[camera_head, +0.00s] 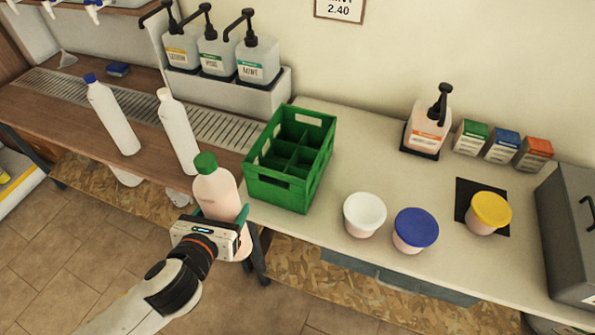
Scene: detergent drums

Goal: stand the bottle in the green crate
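A bottle (218,192) with a green cap and pinkish contents is upright, tilted slightly in the picture. My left gripper (222,216) is shut on its body, a teal finger showing at its right side. The bottle is in front of the counter's edge, left of the green crate (272,192) and apart from it. The crate stands on the pale counter and is divided into several compartments; those I can see look empty. The bottle's lower part is partly hidden by the gripper. My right gripper is not in view.
Two white bottles, one blue-capped (113,120) and one white-capped (178,132), stand left of the crate. Tubs with white (364,212), blue (415,229) and yellow (490,212) lids stand to its right. Pump dispensers (258,62) stand behind.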

